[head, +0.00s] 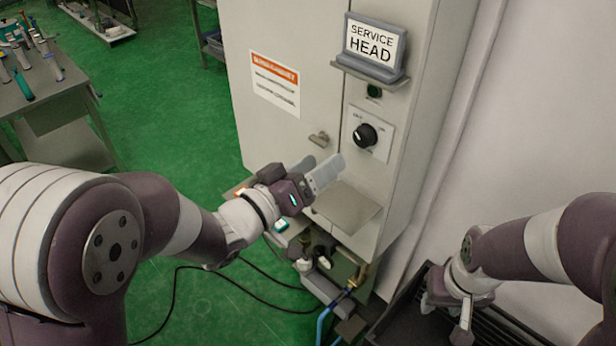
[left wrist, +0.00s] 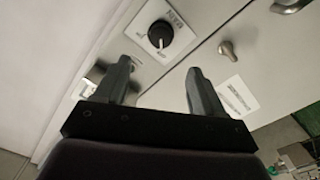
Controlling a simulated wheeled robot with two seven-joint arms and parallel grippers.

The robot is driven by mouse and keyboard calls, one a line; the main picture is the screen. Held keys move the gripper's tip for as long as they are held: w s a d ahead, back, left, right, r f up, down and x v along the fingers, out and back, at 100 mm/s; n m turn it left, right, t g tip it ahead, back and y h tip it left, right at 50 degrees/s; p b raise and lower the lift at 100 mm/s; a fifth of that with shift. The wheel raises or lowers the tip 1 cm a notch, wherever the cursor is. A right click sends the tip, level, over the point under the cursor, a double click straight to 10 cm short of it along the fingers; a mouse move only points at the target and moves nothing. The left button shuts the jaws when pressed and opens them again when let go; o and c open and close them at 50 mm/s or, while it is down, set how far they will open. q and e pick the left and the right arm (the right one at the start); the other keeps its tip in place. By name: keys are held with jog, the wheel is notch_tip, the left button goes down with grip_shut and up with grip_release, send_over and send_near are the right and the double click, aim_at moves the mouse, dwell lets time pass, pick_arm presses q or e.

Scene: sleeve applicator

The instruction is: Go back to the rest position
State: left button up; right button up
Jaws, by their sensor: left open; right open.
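My left gripper (head: 326,174) is open and empty in front of the grey cabinet (head: 290,35), below the black rotary knob (head: 366,135) and close to the small metal door handle (head: 318,139). In the left wrist view its two fingers (left wrist: 158,85) stand apart with nothing between them, and the knob (left wrist: 160,35) shows beyond them. My right gripper (head: 450,312) is low at the right, over a dark slatted tray (head: 395,325). It holds nothing that I can see, and its fingers are partly hidden.
Fittings and a blue hose (head: 323,322) sit at the cabinet's foot. A workbench with tools (head: 40,95) stands at the far left. Green floor (head: 150,60) lies open between.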

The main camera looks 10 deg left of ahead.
pick_arm(q)
jog(key=shift+v, duration=1.1)
jog(key=s+a+f+g+y, duration=0.3)
jog(key=a+f+g+y, duration=0.3)
jog(key=a+f+y, duration=0.65)
jog(key=s+d+f+g+h, duration=0.1)
jog(key=s+f+g+h, duration=0.1)
jog(key=s+f+g, duration=0.2)
jog(key=s+g, duration=0.3)
jog(key=s, duration=0.1)
jog(key=shift+s+d, duration=0.2)
jog(key=shift+d, duration=0.2)
